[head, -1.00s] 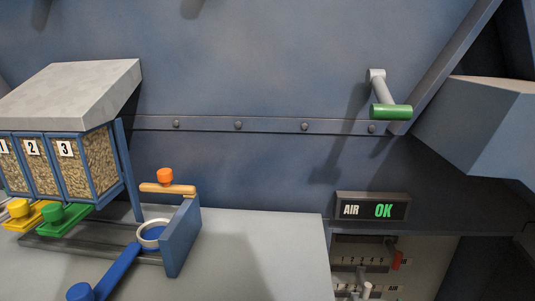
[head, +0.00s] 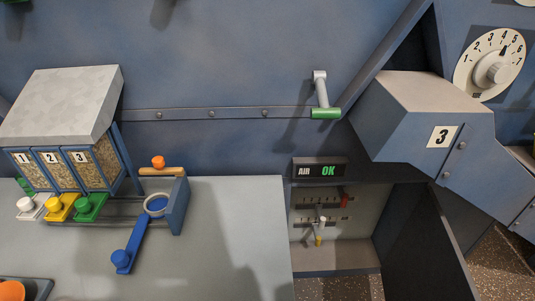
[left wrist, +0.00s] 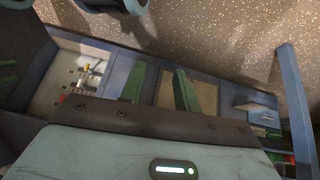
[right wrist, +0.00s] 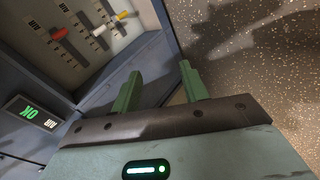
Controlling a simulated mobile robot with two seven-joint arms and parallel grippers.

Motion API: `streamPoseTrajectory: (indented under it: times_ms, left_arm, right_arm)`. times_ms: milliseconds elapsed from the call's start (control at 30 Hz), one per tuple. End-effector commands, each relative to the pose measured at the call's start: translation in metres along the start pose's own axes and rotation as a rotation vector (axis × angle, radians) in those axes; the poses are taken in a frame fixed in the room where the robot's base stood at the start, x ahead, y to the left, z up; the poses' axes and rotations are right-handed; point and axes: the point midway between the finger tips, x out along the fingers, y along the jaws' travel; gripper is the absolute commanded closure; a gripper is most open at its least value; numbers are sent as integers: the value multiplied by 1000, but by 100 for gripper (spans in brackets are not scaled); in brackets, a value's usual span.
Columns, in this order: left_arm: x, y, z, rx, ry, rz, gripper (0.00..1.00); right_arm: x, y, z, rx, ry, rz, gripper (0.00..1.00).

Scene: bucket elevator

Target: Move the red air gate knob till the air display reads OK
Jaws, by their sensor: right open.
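The air display (head: 320,170) reads OK in green in the head view. It also shows, turned over, in the right wrist view (right wrist: 33,118). The red air gate knob (head: 345,201) sits on a slotted panel in the recess below the display. In the right wrist view the red knob (right wrist: 60,33) is at the upper left, apart from my fingers. My right gripper (right wrist: 160,85) is open and empty, close to the recess edge. My left gripper (left wrist: 160,87) is open and empty, with the panel off to its left. Neither gripper shows in the head view.
A white knob (head: 322,221) and a yellow knob (head: 318,240) are on the same panel. An open dark door (head: 415,235) stands right of the recess. A green-handled lever (head: 325,113) is above the display.

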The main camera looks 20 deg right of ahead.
Motion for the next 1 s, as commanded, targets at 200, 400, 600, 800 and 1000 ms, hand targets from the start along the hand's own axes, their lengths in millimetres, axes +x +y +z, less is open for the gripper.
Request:
streamPoseTrajectory:
  times_ms: [200,400,600,800,1000]
  left_arm:
    - [-41,0,-63,6,89,-11,68]
    - [-65,-1,-112,12,178,-20,68]
    - [-73,-1,-130,16,212,-23,68]
    - [-72,0,-126,16,204,-22,68]
    - [-71,-1,-124,17,200,-22,68]
  right_arm:
    - [-96,-1,-33,523,73,-109,56]
    - [-157,10,-58,915,123,-165,56]
    - [-180,12,-66,1089,141,-191,56]
    - [-181,8,-66,1105,135,-199,56]
    - [-181,8,-66,1102,135,-199,56]
